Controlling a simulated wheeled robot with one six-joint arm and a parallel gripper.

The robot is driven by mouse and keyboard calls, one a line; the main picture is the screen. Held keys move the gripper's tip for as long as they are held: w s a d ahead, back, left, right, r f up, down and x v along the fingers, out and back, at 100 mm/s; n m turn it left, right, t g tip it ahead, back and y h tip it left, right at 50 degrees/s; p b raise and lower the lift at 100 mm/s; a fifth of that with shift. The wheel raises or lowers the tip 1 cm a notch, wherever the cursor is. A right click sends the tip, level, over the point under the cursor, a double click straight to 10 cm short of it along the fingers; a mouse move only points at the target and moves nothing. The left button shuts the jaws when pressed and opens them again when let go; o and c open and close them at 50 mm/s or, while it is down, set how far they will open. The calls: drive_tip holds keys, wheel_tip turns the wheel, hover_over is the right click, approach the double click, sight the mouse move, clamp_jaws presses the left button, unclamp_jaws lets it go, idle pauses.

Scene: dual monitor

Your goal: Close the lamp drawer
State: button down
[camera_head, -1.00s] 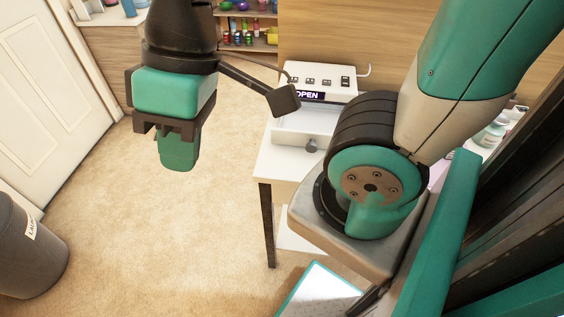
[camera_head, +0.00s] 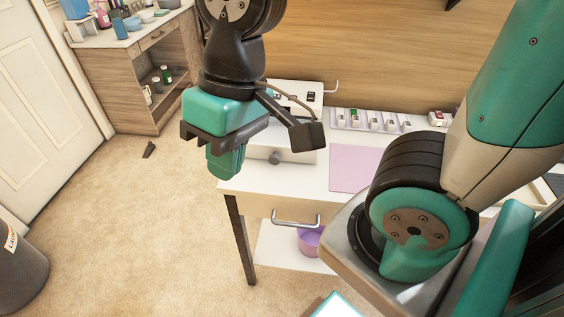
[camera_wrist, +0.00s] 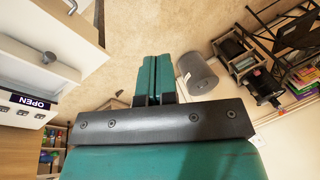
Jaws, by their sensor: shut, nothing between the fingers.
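The lamp drawer (camera_head: 303,156) is a white drawer with a round grey knob (camera_head: 276,158), set in a small white box (camera_head: 313,88) on the white table. It stands pulled out. My arm hides part of the box and drawer in the head view. In the wrist view the drawer (camera_wrist: 60,74) projects from the box (camera_wrist: 22,115) below its OPEN sign, with the knob (camera_wrist: 47,57) on its front. My gripper (camera_head: 225,165) is shut and empty, pointing down, left of the drawer in the head view and apart from the knob. Its fingers also show in the wrist view (camera_wrist: 157,78).
The white table (camera_head: 255,184) has a metal handle (camera_head: 296,219) and a lower shelf with a purple bowl (camera_head: 310,242). A pink mat (camera_head: 357,169) lies right of the drawer. A grey bin (camera_head: 20,262) stands at lower left. The carpet between bin and table is clear.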

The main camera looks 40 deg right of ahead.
drive_tip(key=w+d+f+m+h+b, duration=0.3)
drive_tip(key=w+d+f+m, duration=0.1)
drive_tip(key=f+m, duration=0.4)
drive_tip(key=w+d+f+m+h+b, duration=0.3)
drive_tip(key=d+f+m, duration=0.3)
drive_tip(key=f+m, duration=0.3)
drive_tip(key=w+d+f+m+h+b, duration=0.3)
drive_tip(key=f+m, duration=0.5)
drive_tip(key=m, duration=0.5)
drive_tip(key=shift+w+d+f+m+h+b, duration=0.15)
drive_tip(key=shift+w+d+m+h+b, duration=0.15)
drive_tip(key=shift+w+d+h, duration=0.8)
drive_tip(key=w+d, duration=0.2)
drive_tip(key=shift+d+y, duration=0.3)
drive_tip(key=shift+w+d, duration=0.45)
drive_tip(key=shift+d, duration=0.2)
